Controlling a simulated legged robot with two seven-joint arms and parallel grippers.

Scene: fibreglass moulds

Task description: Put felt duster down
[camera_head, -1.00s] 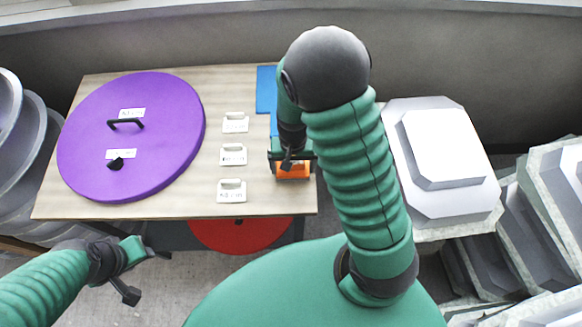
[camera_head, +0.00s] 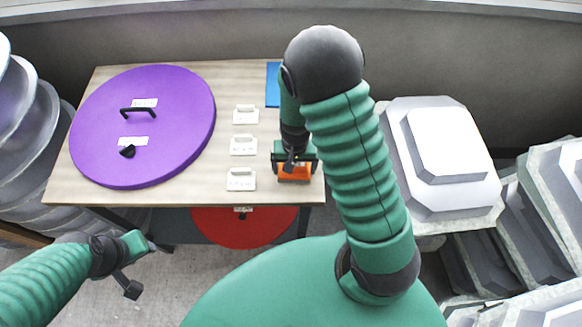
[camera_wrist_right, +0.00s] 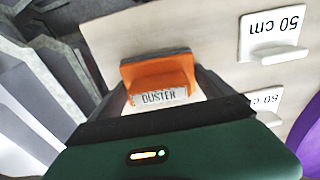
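The duster (camera_head: 294,172) is an orange block with a dark felt edge, near the right front of the wooden table (camera_head: 225,190). In the right wrist view the duster (camera_wrist_right: 160,72) shows its white "DUSTER" label facing me. My right gripper (camera_head: 294,165) is shut on the duster, with dark fingers on either side of it; it also shows in the right wrist view (camera_wrist_right: 160,92). I cannot tell whether the felt touches the tabletop. My left gripper (camera_head: 143,267) is open and empty, in front of the table and below its edge.
A large purple disc (camera_head: 170,95) with black handles covers the table's left. Several white labelled blocks (camera_head: 243,146) stand in a column beside the duster. A blue piece (camera_head: 273,85) lies behind. A red disc (camera_head: 245,230) is under the table. Grey moulds (camera_head: 440,195) stand at the right.

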